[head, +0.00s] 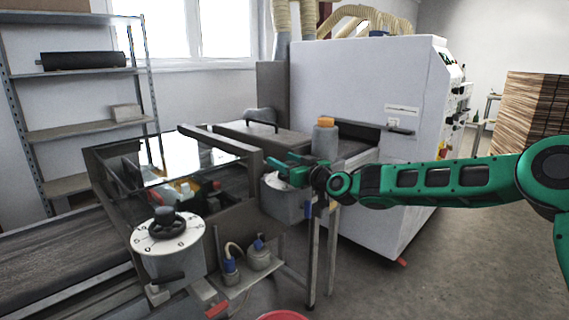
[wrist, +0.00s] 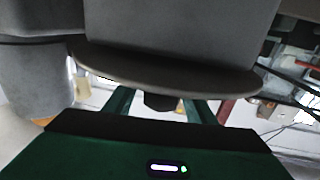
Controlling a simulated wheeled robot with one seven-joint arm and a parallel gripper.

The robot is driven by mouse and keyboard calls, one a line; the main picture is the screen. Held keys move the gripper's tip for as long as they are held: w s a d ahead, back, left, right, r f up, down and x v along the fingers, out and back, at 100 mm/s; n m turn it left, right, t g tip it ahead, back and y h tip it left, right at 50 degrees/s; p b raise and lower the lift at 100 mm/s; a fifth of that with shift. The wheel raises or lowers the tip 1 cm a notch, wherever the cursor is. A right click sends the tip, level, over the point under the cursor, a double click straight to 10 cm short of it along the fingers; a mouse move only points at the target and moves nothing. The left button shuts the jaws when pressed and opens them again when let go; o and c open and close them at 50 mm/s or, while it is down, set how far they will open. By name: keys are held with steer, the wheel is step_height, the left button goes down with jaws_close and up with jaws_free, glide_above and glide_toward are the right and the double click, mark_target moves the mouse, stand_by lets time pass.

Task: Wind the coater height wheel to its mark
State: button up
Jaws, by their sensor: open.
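A white numbered dial with a black handwheel (head: 167,222) stands on a grey housing at the near left, clear of my gripper. A second pale dial (head: 277,181) on a grey housing (head: 282,207) sits farther back, partly hidden by my gripper (head: 284,170). In the wrist view this dial's disc (wrist: 165,78) spans the picture, seen edge-on. A dark knob (wrist: 162,102) shows between my open fingers (wrist: 160,105); whether they touch it I cannot tell. The wheel's mark and pointer cannot be read. Which wheel is the coater's is not shown.
A grey canister with an orange top (head: 325,138) stands close beyond my gripper. The white machine (head: 362,95) rises behind. A dark conveyor (head: 50,255) runs at left. Bottles (head: 258,255) sit on a low shelf. The floor at front right is clear.

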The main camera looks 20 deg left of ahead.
steer(key=shift+w+a, duration=0.1)
steer(key=c, duration=1)
steer(key=shift+c, duration=0.2)
